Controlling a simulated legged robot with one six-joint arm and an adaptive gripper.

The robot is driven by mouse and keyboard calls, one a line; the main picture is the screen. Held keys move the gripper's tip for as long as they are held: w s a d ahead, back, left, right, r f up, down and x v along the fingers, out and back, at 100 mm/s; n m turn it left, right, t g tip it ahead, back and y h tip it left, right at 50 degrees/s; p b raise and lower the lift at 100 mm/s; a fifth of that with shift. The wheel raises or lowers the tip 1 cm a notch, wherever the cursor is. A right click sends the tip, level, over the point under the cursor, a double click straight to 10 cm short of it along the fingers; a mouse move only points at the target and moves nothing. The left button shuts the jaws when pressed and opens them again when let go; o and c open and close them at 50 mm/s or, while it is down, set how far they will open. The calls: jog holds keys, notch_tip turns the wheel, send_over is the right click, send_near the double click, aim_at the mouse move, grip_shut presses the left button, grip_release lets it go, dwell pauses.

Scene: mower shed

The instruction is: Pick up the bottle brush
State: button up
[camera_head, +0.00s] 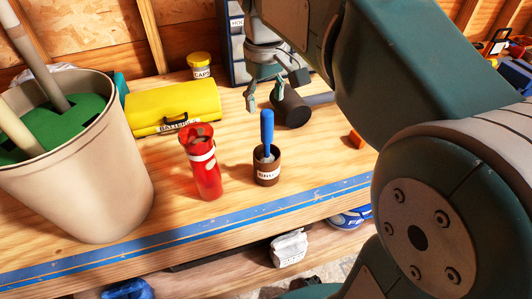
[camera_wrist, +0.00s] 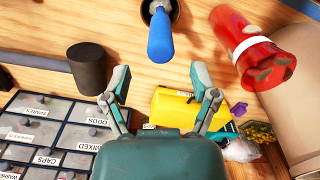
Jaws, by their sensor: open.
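The bottle brush (camera_head: 267,132) has a blue handle and stands upright in a small brown cup (camera_head: 267,178) near the bench's front edge. Its lower end is hidden inside the cup. In the wrist view the blue handle (camera_wrist: 160,38) is at the top middle, with the dark cup (camera_wrist: 172,6) partly cut off. My gripper (camera_head: 265,97) is open and empty, behind and above the brush handle in the head view. In the wrist view the open fingers (camera_wrist: 162,80) point towards the handle, apart from it.
A red bottle (camera_head: 207,178) stands left of the cup. A dark mallet (camera_head: 291,111) lies behind it to the right. A yellow battery case (camera_head: 175,105), a yellow-lidded caps jar (camera_head: 200,68) and a large beige bin (camera_head: 125,185) are further left. An orange block (camera_head: 356,139) lies to the right.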

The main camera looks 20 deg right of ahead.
send_over(267, 146)
jog(key=w, duration=0.1)
jog(key=f, duration=0.5)
jog(key=shift+w+d+f, duration=0.15)
jog(key=shift+w+f, duration=0.05)
jog(key=shift+f, duration=0.1)
grip_shut()
